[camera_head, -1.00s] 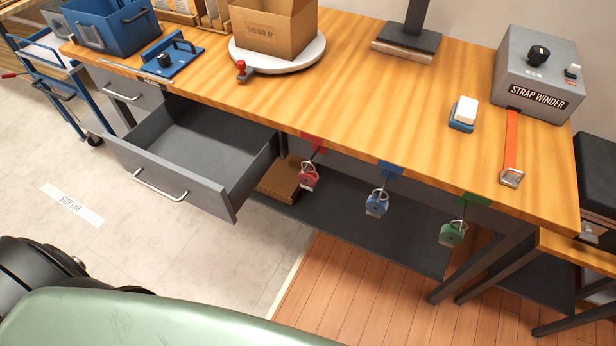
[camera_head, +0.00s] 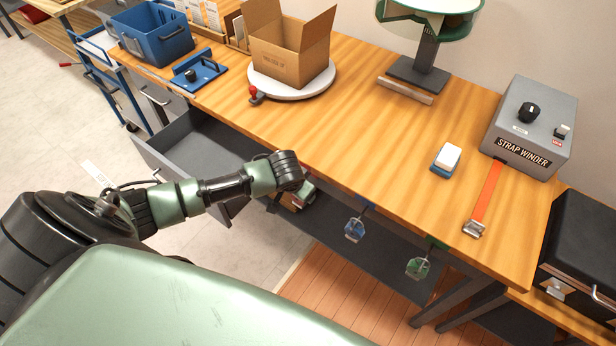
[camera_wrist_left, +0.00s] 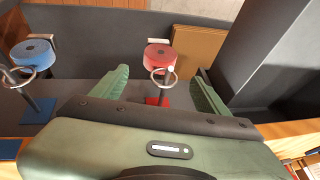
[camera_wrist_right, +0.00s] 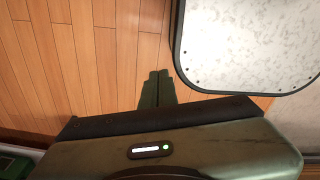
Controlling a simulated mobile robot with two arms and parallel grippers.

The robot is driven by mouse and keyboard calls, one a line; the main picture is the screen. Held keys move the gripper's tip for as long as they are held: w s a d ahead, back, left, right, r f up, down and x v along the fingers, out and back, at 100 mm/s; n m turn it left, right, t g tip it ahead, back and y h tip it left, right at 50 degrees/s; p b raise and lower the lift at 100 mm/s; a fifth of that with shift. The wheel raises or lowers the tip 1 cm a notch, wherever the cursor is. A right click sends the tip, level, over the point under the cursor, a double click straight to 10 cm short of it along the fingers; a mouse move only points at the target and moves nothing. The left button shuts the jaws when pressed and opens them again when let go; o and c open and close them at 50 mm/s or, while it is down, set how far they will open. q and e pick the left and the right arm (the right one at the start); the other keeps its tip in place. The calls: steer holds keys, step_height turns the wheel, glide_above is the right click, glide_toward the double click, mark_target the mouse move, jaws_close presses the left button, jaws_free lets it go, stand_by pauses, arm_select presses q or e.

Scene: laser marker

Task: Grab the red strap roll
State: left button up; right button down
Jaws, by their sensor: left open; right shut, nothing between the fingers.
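The red strap roll (camera_wrist_left: 160,55) hangs at a metal ring on a hook below the red tag (camera_wrist_left: 158,101), under the table edge. In the head view my left arm mostly hides it. My left gripper (camera_wrist_left: 163,72) is open, with one green finger on each side of the red roll's line. The roll shows beyond and between the fingertips, not gripped. In the head view the left gripper (camera_head: 306,192) is at the table's front edge. My right gripper (camera_wrist_right: 158,74) is shut and empty above a wooden floor.
A blue roll (camera_head: 355,229) and a green roll (camera_head: 417,268) hang further right under the table (camera_head: 390,130). The open grey drawer (camera_head: 185,150) lies left of my left gripper. A cardboard piece (camera_wrist_left: 198,55) lies behind the red roll.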

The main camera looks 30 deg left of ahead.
arm_select(q)
steer(key=x, duration=0.6)
steer(key=shift+s+f, duration=0.15)
steer(key=shift+s, duration=0.25)
steer(key=shift+w+a+f, duration=0.1)
steer(key=shift+w+f, duration=0.2)
steer(key=shift+f, duration=0.3)
arm_select(e)
steer(key=shift+a+r, duration=0.2)
steer(key=shift+a, duration=0.45)
arm_select(q)
steer(key=c, duration=1.5)
